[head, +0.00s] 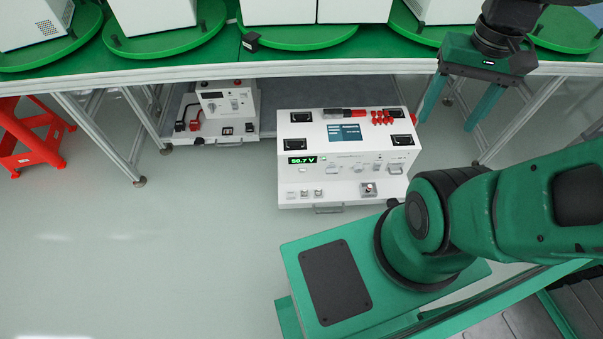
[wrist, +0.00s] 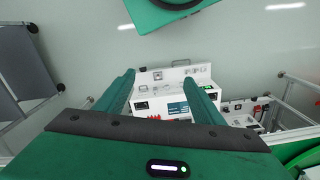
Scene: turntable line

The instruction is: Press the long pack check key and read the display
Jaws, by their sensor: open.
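A white test bench (head: 347,172) stands below the green table, and it also shows between my fingers in the wrist view (wrist: 172,75). Its lit green display (head: 302,160) reads 50.7 V.
Red plugs (head: 381,118) and black corner blocks (head: 402,140) stand on the bench top. A smaller white unit (head: 228,112) is left of it. White boxes on green turntables (head: 165,42) line the table above. A red stool (head: 35,138) stands far left.

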